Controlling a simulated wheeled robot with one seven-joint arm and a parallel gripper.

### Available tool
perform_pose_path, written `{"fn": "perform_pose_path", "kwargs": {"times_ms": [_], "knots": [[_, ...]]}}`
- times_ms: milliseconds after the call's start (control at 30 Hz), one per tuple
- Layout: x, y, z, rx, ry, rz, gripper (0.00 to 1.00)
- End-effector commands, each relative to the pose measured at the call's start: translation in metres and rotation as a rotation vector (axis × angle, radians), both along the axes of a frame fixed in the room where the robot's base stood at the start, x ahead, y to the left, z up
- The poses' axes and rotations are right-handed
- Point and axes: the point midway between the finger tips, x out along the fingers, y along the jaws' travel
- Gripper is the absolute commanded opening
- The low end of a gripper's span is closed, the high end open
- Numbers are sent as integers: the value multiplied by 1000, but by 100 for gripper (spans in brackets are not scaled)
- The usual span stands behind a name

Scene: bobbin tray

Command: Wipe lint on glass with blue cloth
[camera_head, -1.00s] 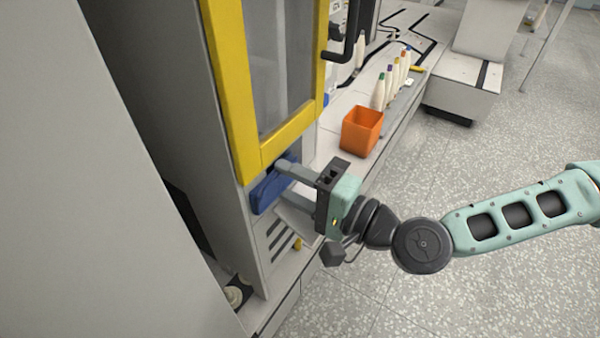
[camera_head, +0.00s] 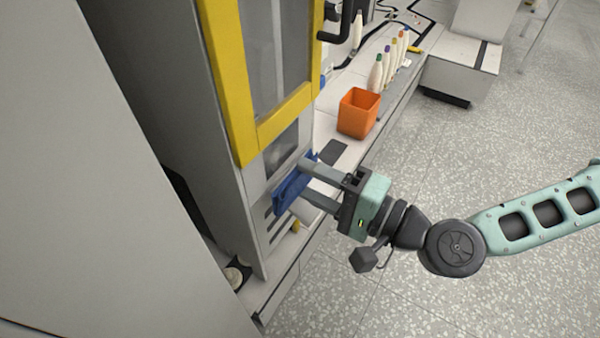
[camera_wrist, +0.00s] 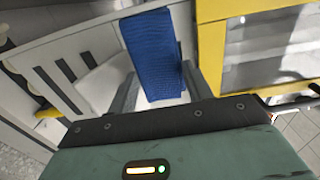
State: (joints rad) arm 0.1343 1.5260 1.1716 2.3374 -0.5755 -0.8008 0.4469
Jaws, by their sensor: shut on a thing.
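My gripper (camera_head: 302,184) is shut on the blue cloth (camera_head: 291,192), which spans across its two fingertips in front of the machine's lower panel. In the wrist view the cloth (camera_wrist: 153,52) is a ribbed blue strip held between the fingers. A small dark glass pane (camera_head: 281,153) shows just above the cloth, under the yellow frame. A larger glass window (camera_head: 275,60) sits inside the yellow frame (camera_head: 283,122). I cannot make out lint on either glass. Whether the cloth touches the panel is unclear.
An orange bin (camera_head: 358,113) stands on the ledge behind my gripper, near a dark flat plate (camera_head: 333,152). Several bobbins with coloured tops (camera_head: 387,66) line the ledge further back. A black handle (camera_head: 338,24) juts from the machine. The floor at right is open.

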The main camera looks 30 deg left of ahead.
Motion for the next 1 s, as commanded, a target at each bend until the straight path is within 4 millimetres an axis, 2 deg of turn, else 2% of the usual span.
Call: {"fn": "perform_pose_path", "kwargs": {"times_ms": [133,533,833,1000], "knots": [[-1,-8,0,0,0,0,32],[-1,-11,0,1,0,-1,32],[-3,-35,0,0,0,-1,32],[-4,-39,0,1,-1,0,32]]}}
